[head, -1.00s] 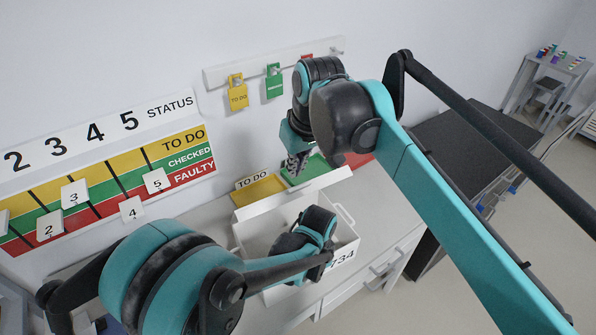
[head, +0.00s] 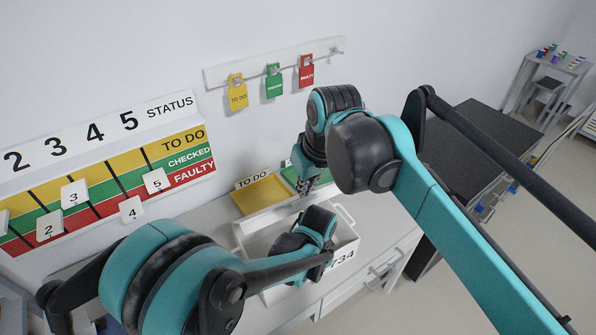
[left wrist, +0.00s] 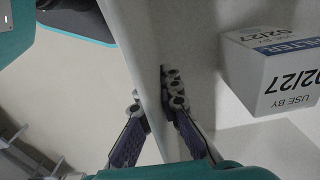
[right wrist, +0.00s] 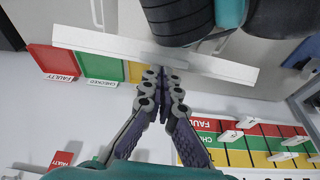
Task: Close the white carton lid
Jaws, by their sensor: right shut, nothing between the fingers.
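The white carton (head: 345,258) stands on the counter, with "734" on its front side. Its white lid (head: 262,218) is a raised flap along the back edge, tilted over the opening; it also shows in the right wrist view (right wrist: 100,43). My right gripper (right wrist: 163,76) is shut and empty, its fingertips at the lid's edge on the wall side; contact is unclear. My left gripper (left wrist: 155,100) has one finger on each side of a carton wall (left wrist: 136,60), closed on it. In the head view my left arm hides much of the carton's inside.
A white filter box (left wrist: 275,75) is inside the carton. Yellow (head: 262,194) and green trays lie behind the carton. A status board (head: 110,180) and a padlock rail (head: 275,62) are on the wall. A dark-topped cart (head: 470,140) stands right.

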